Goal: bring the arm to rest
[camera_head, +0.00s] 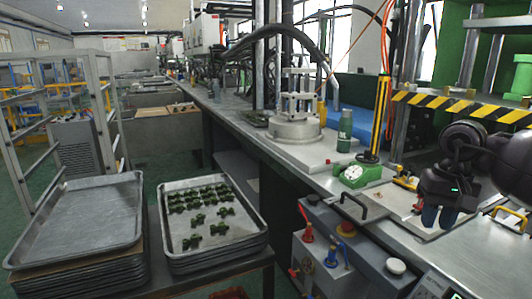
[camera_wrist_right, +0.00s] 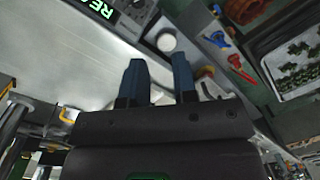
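My right gripper (camera_head: 438,217) is at the right of the head view, over the grey workbench (camera_head: 459,258). Its two dark blue fingers point down. The right wrist view shows the fingers (camera_wrist_right: 159,72) standing apart with nothing between them, so it is open and empty. The right arm comes in from the right edge, in front of the press with the striped bar. My left arm and gripper show in neither view.
Left are stacked empty trays (camera_head: 75,254) and a tray with green pieces (camera_head: 258,240). A control box (camera_head: 375,268) with knobs and a red button stands before the bench. A green dial gauge (camera_head: 357,176), a green bottle (camera_head: 345,131) and a striped bar (camera_head: 460,104) are near the arm.

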